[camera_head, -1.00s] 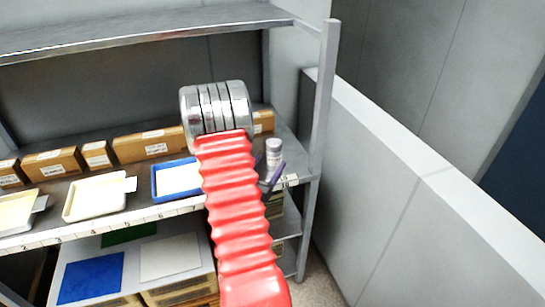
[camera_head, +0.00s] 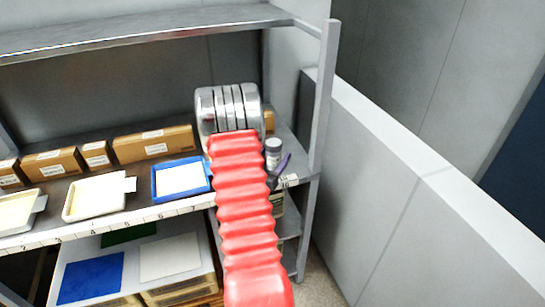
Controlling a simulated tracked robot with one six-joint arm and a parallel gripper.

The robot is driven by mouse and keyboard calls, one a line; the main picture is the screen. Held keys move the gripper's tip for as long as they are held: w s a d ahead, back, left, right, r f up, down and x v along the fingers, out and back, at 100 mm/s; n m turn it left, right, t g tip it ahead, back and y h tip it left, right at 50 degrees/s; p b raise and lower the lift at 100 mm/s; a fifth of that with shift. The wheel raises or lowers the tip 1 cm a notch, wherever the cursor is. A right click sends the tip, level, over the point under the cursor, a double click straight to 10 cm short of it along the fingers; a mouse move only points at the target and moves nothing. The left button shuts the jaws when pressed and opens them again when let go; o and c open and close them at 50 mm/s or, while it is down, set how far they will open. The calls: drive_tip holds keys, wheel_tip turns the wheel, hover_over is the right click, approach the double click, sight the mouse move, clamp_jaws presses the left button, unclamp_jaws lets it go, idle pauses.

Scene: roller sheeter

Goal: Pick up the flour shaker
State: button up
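The likely flour shaker (camera_head: 273,150) is a small light-grey cylinder standing upright on the middle shelf near its right end, just right of my red sleeved arm. Its lower left part is hidden by the arm. A dark and purple piece, apparently part of my gripper (camera_head: 280,168), shows in front of the cylinder's lower right side. The rest of my gripper is hidden behind the arm. I cannot tell whether it touches the cylinder or how far its fingers are apart.
A blue-rimmed tray (camera_head: 155,184) and a cream tray (camera_head: 68,202) lie left of my arm. Cardboard boxes (camera_head: 155,145) line the shelf's back. A grey shelf post (camera_head: 322,100) and a low wall (camera_head: 385,150) stand to the right.

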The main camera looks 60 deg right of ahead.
sight(273, 142)
drive_tip(key=shift+c, duration=0.7)
drive_tip(key=c, duration=1.1)
drive_tip(key=shift+c, duration=0.2)
drive_tip(key=shift+r, duration=5.05)
